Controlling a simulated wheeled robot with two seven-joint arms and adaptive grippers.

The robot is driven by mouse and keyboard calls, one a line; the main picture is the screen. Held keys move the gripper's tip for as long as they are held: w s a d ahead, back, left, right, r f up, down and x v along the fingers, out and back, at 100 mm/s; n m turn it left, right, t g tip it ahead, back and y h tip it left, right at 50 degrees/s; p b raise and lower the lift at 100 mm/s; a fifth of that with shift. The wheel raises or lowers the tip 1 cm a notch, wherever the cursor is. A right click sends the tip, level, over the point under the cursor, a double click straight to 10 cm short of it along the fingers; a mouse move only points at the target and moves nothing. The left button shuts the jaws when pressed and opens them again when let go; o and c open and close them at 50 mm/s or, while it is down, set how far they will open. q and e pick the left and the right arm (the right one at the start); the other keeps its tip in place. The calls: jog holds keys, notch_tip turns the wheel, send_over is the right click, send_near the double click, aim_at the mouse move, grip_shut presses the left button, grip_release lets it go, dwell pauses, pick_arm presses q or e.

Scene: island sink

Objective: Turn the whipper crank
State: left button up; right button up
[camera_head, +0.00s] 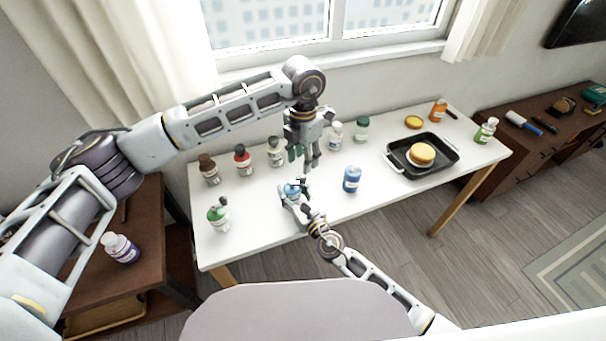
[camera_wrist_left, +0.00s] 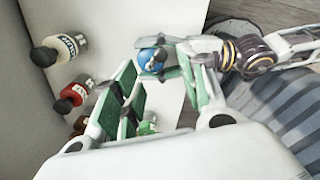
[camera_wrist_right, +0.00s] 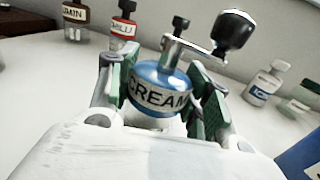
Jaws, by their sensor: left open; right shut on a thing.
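The whipper is a blue jar labelled CREAM (camera_wrist_right: 158,88) with a metal crank (camera_wrist_right: 190,48) on its lid and a black knob (camera_wrist_right: 233,32) at the crank's end, pointing to the right. It stands on the white table, small in the head view (camera_head: 292,188). My right gripper (camera_head: 291,196) is shut around the jar's sides, its green pads on both flanks in the right wrist view. My left gripper (camera_head: 304,158) is open and empty, pointing down above the table behind the whipper. The left wrist view shows the blue jar (camera_wrist_left: 150,60) beyond its fingers; the crank is unclear there.
Several bottles stand along the table's back, including a red one (camera_head: 243,160), a brown one (camera_head: 209,169) and a white one (camera_head: 335,136). A blue container (camera_head: 352,179) stands right of the whipper. A green bottle (camera_head: 218,217) is at front left. A black tray (camera_head: 447,152) is at right.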

aim_at(303, 177)
pick_arm(q)
jog(key=shift+f, duration=3.55)
grip_shut()
